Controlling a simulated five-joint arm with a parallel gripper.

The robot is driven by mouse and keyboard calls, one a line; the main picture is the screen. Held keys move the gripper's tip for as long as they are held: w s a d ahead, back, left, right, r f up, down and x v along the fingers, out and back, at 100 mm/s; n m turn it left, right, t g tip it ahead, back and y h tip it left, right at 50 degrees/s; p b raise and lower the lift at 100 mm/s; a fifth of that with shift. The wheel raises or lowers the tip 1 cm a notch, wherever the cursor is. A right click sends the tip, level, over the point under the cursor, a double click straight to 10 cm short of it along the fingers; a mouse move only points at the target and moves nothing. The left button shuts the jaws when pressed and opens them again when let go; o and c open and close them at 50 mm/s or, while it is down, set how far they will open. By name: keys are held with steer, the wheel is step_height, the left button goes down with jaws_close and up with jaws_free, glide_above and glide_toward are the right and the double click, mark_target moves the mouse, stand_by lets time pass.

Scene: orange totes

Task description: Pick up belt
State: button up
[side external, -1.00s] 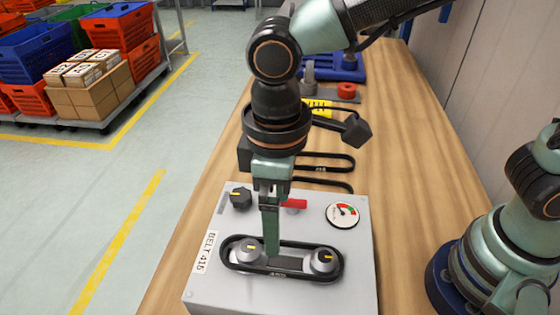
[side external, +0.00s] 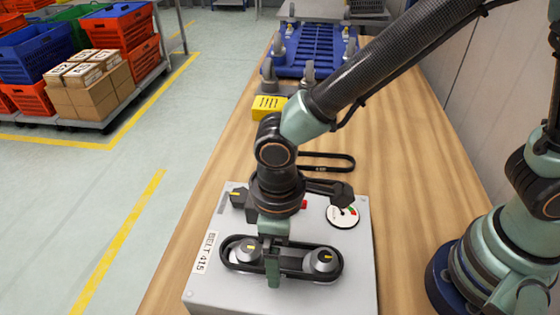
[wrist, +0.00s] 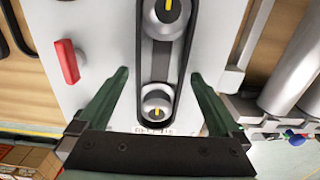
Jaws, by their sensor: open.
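A black belt (side external: 305,276) lies as a loop around two grey pulleys (side external: 323,260) on top of a light grey box (side external: 225,295) labelled "BELT 415". My gripper (side external: 272,278) is low over the box, in front of the middle stretch of the belt in the side view. In the wrist view, my gripper (wrist: 160,76) is open, with one finger on each side of the belt (wrist: 186,55) and bare box top showing between each finger and the belt. I cannot tell whether the fingertips touch the box.
The box carries a dial gauge (side external: 342,216), a black knob (side external: 238,197) and a red lever (wrist: 67,61). Another black belt (side external: 325,157) lies on the wooden bench behind it. A yellow block (side external: 268,107) and blue fixture (side external: 320,55) stand farther back.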

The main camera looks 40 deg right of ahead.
steer(key=shift+c, duration=0.3)
steer(key=c, duration=1.2)
steer(key=shift+r, duration=0.15)
step_height(320, 180, up, 20)
steer(key=shift+f, duration=0.1)
